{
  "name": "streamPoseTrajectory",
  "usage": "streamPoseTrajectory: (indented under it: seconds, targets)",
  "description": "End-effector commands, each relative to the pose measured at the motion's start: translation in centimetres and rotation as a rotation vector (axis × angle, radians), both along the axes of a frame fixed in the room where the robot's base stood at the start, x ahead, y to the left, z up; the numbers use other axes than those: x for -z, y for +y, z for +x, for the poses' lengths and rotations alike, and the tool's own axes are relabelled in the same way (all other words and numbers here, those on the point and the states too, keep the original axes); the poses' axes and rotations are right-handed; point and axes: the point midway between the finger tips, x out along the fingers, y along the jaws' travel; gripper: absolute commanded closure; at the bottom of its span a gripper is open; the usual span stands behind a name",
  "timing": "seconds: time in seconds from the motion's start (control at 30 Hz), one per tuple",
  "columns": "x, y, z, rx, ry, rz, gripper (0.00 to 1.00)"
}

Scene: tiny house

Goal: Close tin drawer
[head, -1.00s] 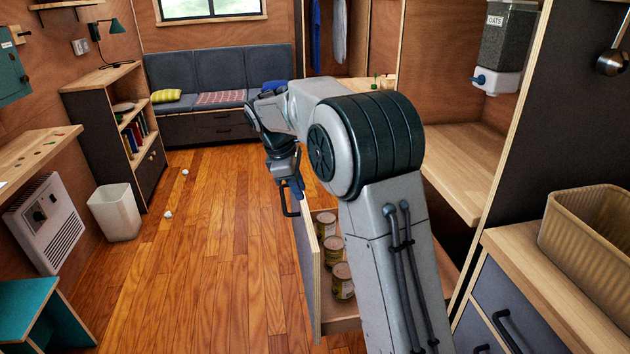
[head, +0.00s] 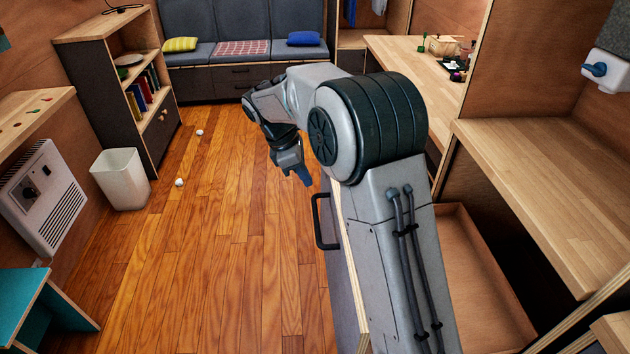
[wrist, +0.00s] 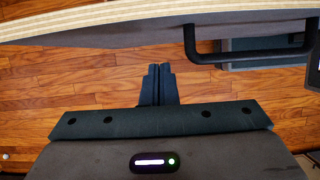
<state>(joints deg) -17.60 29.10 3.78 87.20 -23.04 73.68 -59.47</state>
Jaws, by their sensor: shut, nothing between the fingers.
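The tin drawer stands open, its dark front (head: 345,285) facing left behind my arm in the head view. Its black bar handle (head: 325,222) shows, and part of its wooden interior (head: 483,275) shows bare to the right of my arm. The tins are hidden now. My gripper (head: 305,178) is shut and empty, pointing down on the floor side of the drawer front, near the handle. In the wrist view my shut fingers (wrist: 157,80) are over the floor, with the handle (wrist: 250,53) to their right and the drawer front's pale edge (wrist: 150,18) above. I see no contact.
A wooden counter (head: 540,175) lies right of the drawer. A white bin (head: 122,178), a heater (head: 42,208) and a teal stool (head: 40,300) stand at left. Small white balls (head: 180,183) lie on the floor. The middle floor is clear.

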Motion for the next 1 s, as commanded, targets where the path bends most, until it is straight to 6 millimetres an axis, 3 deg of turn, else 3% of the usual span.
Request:
streamPoseTrajectory:
  seconds: [0.17,0.43,0.7,1.0]
  targets:
    - [3.1,-0.3,-0.2,-0.016,0.002,0.000,1.00]
    - [8.6,-2.5,-0.1,-0.015,0.005,0.000,1.00]
    - [8.2,-6.2,0.0,-0.009,0.001,0.000,1.00]
    - [8.1,-6.6,0.0,-0.014,0.000,0.001,1.00]
